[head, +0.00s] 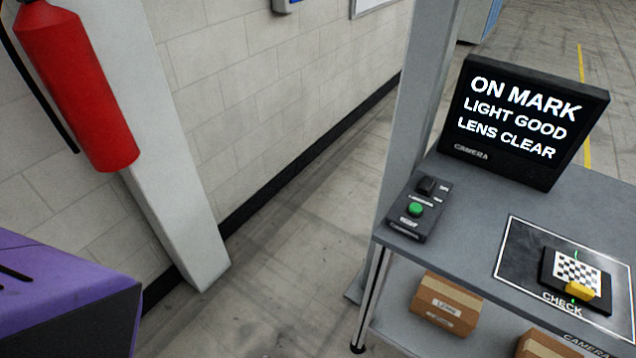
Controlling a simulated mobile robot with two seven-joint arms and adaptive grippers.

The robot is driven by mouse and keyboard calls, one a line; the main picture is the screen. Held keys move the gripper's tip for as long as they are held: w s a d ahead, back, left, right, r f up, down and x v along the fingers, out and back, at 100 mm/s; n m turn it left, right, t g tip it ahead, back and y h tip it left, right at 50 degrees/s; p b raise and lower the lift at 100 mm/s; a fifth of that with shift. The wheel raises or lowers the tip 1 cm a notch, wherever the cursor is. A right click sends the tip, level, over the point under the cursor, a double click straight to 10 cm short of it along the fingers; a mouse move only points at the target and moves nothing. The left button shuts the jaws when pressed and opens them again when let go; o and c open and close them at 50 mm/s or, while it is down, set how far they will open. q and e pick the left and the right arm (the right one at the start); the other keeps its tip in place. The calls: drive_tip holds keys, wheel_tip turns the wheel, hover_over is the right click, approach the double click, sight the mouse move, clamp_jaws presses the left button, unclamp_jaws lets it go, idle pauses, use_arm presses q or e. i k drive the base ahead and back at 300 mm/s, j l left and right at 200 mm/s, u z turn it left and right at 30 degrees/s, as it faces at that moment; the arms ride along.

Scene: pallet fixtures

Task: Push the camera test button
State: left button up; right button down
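A dark control box (420,206) lies at the left end of a grey bench. It carries a round green button (415,209) and a black switch (426,186) above it; its small labels are too small to read fully. A black monitor (523,122) marked CAMERA stands behind it and reads ON MARK, LIGHT GOOD, LENS CLEAR. Neither of my grippers is in view.
The grey bench (468,217) has a lower shelf with cardboard boxes (446,303). A grey post (416,95) rises at its back left. A red fire extinguisher (75,80) hangs on a white pillar (165,165). A purple object (65,290) fills the lower left. Floor between is clear.

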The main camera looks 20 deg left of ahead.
sight(416, 208)
drive_tip(key=i+j+z, duration=0.15)
drive_tip(key=j, duration=0.45)
drive_tip(key=i+j+z, duration=0.1)
drive_tip(key=j, duration=0.45)
drive_tip(key=i+j+z, duration=0.15)
drive_tip(key=j, duration=0.5)
drive_tip(key=i+j+z, duration=0.15)
drive_tip(key=j, duration=0.45)
drive_tip(key=k, duration=0.05)
